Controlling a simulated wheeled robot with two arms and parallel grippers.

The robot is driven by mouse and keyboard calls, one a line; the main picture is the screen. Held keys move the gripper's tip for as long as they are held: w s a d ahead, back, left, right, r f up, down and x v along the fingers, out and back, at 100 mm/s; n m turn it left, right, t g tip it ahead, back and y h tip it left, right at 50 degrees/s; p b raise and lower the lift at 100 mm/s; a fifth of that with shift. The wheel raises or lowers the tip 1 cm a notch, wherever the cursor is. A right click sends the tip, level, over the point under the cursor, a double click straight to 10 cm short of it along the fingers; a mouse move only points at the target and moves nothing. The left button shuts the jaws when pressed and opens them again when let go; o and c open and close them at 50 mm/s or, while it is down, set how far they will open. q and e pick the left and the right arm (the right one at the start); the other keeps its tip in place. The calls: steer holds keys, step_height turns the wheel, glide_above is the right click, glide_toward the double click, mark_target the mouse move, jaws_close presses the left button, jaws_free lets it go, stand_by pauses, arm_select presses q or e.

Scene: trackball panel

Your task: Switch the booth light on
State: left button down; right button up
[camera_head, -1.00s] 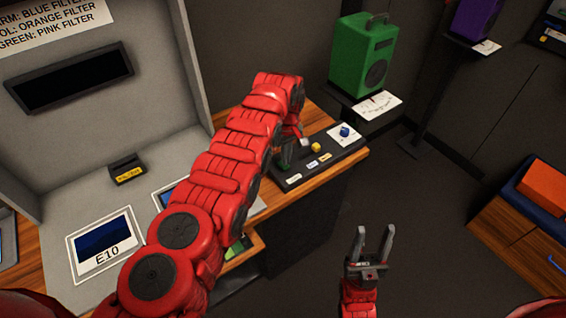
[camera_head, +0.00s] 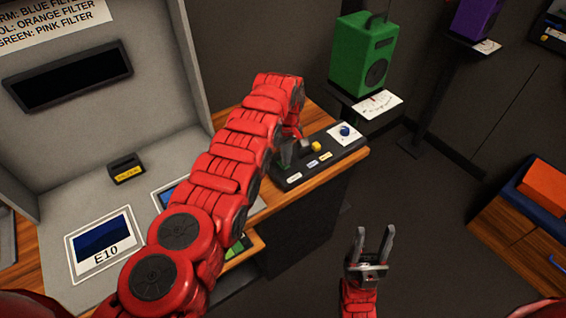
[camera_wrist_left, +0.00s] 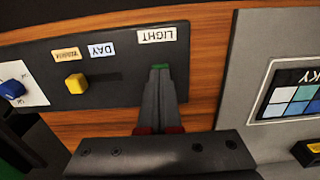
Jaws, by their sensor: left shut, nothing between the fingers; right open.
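The dark control panel (camera_head: 290,178) sits on the wooden counter's edge, with a LIGHT label (camera_wrist_left: 156,35) in the left wrist view. A green piece (camera_wrist_left: 160,66) shows below that label, right at my left fingertips; it is mostly covered, so its position and any contact are unclear. My left gripper (camera_wrist_left: 160,72) is shut and empty, and in the head view its forearm partly hides the panel. A yellow slider (camera_wrist_left: 75,83) stands beside it under the DAY and WARMER-like labels. My right gripper (camera_head: 374,240) is open and empty, low over the floor.
A blue knob (camera_head: 344,131) on a white plate is at the panel's right end. A green speaker-like box (camera_head: 362,55) stands behind. The grey booth (camera_head: 150,60) with an E10 screen (camera_head: 102,242) is at left. The floor around my right gripper is clear.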

arm_select(q)
steer(key=shift+f+b, duration=0.6)
steer(key=shift+f, duration=0.1)
steer(key=shift+r, duration=0.1)
steer(key=shift+r+p, duration=0.9)
steer(key=shift+p, duration=0.1)
step_height(320, 180, up, 3)
steer(key=p, duration=0.2)
steer(key=shift+p, duration=0.3)
steer(key=shift+r+p, duration=0.7)
steer(key=shift+r, duration=0.4)
steer(key=shift+f, duration=0.15)
